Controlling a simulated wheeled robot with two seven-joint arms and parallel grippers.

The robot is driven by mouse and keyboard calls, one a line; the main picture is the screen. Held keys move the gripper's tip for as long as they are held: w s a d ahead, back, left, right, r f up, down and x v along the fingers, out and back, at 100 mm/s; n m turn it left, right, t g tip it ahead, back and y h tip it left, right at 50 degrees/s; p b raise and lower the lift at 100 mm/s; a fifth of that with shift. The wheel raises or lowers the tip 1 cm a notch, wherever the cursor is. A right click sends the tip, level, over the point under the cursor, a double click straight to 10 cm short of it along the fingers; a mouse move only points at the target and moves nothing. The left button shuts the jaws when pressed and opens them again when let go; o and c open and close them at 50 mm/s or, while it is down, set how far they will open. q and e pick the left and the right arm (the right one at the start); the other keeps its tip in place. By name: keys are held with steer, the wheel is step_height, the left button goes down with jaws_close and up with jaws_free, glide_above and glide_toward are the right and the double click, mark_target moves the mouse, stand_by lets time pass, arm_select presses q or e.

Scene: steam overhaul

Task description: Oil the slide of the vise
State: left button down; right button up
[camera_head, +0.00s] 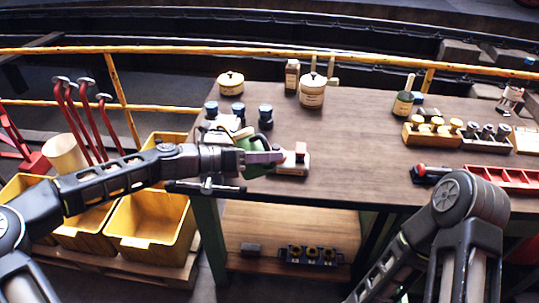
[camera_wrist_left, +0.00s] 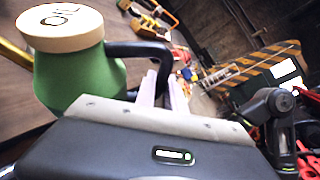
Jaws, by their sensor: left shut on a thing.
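My left gripper (camera_head: 268,157) is over the left front part of the workbench. It is shut on the black handle of a green oil can (camera_head: 254,143). In the left wrist view the oil can (camera_wrist_left: 80,78) has a cream lid marked OIL, and its handle runs to the fingers (camera_wrist_left: 163,92). The can looks tilted in that view; its spout is not clearly visible. The vise (camera_head: 207,186) is at the bench's front left edge, with a bar showing below my wrist. My arm and the can hide most of it, including the slide. My right gripper is out of view.
A cream-and-red object (camera_head: 294,162) stands just right of the left gripper. Dark-capped bottles (camera_head: 265,117) and lidded pots (camera_head: 312,92) stand behind. A wooden rack (camera_head: 432,139) and red tray (camera_head: 500,178) are at right. The bench middle is clear. Yellow bins (camera_head: 150,225) stand below left.

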arm_select(q)
steer(key=shift+r, duration=0.15)
steer(key=shift+w+a+r+p, duration=0.15)
steer(key=shift+r+p, duration=0.35)
steer(key=shift+p, duration=0.45)
steer(key=shift+f, duration=0.45)
steer(key=shift+f, duration=0.1)
steer(key=shift+s+d+f+b, duration=0.2)
steer(key=shift+f+b, duration=0.1)
steer(key=shift+f, duration=0.25)
